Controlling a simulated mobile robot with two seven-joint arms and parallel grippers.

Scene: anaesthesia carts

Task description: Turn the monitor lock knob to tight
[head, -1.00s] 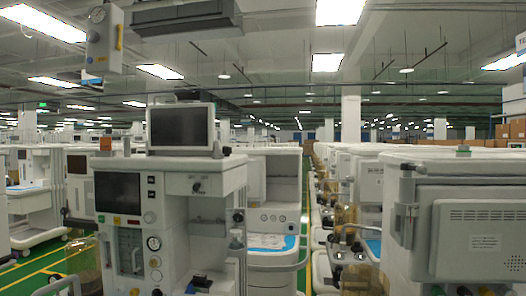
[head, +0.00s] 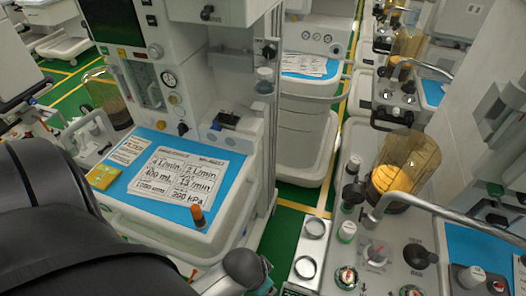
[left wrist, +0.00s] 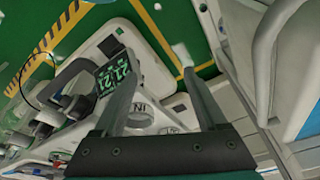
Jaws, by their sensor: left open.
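The monitor on top of the near cart is out of view now, and I cannot make out its lock knob in either current view. The near white cart (head: 240,85) stands in the upper middle of the head view, with a dark screen (head: 112,20) and small knobs on its front. My left gripper (left wrist: 160,68) shows in the left wrist view with its two fingers apart and nothing between them. Beyond the fingers are a small dark display with green characters (left wrist: 116,68) and a white part marked "IN" (left wrist: 140,107). My right gripper is not in view.
The cart's blue worktop (head: 178,210) holds printed sheets, a yellow item (head: 103,176) and an orange-topped piece (head: 197,216). Another machine with a curved metal rail (head: 420,205) and an amber dome (head: 405,160) stands at right. A green floor strip (head: 285,215) lies between.

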